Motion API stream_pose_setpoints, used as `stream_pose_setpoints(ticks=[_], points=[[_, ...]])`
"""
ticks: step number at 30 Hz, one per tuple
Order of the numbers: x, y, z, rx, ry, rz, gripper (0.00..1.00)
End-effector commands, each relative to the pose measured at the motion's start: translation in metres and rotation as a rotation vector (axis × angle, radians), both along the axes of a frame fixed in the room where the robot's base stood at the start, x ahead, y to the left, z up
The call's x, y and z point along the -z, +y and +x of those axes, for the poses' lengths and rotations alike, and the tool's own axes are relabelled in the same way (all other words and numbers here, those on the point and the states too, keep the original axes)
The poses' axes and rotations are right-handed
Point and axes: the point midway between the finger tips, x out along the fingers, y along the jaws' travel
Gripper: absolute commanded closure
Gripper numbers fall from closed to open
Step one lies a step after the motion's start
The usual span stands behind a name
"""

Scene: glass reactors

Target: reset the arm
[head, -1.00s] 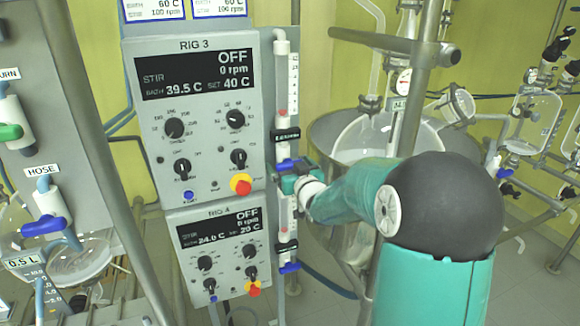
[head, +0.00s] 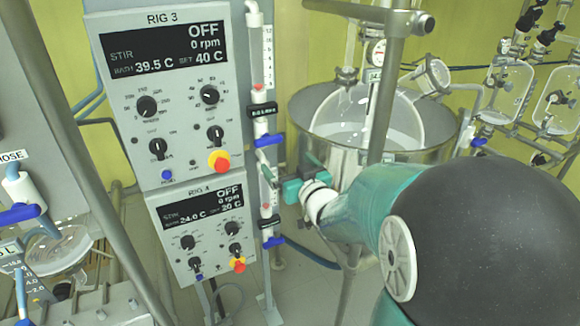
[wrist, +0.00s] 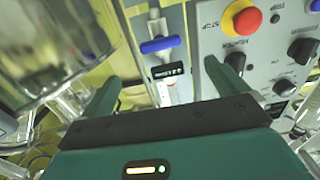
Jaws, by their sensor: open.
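My gripper (head: 266,165) is open and empty, just below and beside the blue valve handle (head: 270,140) on the pipe right of the RIG 3 panel (head: 185,90). In the wrist view my gripper's two green fingers (wrist: 160,72) stand wide apart. The blue handle (wrist: 160,45) shows ahead between them, with no finger closed on it. My arm reaches in from the right, its large dark joint filling the lower right of the head view.
The RIG 4 panel (head: 197,232) stands below RIG 3; both read OFF. A steel bath with glassware (head: 440,155) stands behind my forearm. A metal post (head: 384,100) rises close to it. More glass vessels (head: 505,90) hang at the right.

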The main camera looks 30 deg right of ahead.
Motion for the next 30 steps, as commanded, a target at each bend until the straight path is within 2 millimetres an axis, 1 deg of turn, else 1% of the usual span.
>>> stream_pose_setpoints(ticks=[15,20,23,26,29,30], points=[[0.000,0.001,-0.001,0.002,0.004,-0.003,0.02],[-0.004,0.007,-0.005,0.040,0.075,-0.033,0.02],[-0.007,0.015,-0.014,0.086,0.172,-0.061,0.02],[-0.008,0.024,-0.029,0.131,0.284,-0.079,0.02],[-0.008,0.036,-0.051,0.163,0.401,-0.083,0.02],[-0.007,0.041,-0.061,0.171,0.448,-0.082,0.02]])
